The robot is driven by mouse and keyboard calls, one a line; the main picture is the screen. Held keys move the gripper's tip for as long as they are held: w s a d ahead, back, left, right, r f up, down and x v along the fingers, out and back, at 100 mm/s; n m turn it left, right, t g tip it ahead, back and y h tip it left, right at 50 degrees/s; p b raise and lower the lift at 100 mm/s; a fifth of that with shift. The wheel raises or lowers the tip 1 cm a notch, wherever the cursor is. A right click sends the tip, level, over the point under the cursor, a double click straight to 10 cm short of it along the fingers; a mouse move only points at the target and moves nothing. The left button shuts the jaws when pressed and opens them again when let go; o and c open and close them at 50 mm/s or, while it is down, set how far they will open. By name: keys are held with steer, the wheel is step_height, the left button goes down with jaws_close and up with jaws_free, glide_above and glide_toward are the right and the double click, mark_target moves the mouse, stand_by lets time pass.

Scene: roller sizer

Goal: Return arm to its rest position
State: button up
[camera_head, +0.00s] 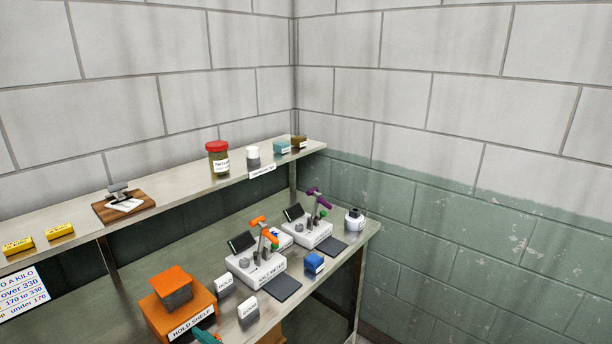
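My arm and gripper do not show in the head view, so their pose cannot be seen. The bench (210,263) runs along the left wall into the corner. On it stand two white metering devices, one with an orange-handled lever (255,268) and one with a purple-handled lever (308,232). An orange box labelled hold shelf (180,317) stands at the near end, with a grey block with an orange top (172,286) on it. A teal item (206,337) is cut off by the bottom edge; I cannot tell what it is.
A raised shelf (180,187) holds a red-lidded jar (218,157), small containers, a wooden board (123,206) and yellow blocks (60,232). A blue block (314,262), dark pads and small white signs crowd the bench front. Space right of the bench looks clear.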

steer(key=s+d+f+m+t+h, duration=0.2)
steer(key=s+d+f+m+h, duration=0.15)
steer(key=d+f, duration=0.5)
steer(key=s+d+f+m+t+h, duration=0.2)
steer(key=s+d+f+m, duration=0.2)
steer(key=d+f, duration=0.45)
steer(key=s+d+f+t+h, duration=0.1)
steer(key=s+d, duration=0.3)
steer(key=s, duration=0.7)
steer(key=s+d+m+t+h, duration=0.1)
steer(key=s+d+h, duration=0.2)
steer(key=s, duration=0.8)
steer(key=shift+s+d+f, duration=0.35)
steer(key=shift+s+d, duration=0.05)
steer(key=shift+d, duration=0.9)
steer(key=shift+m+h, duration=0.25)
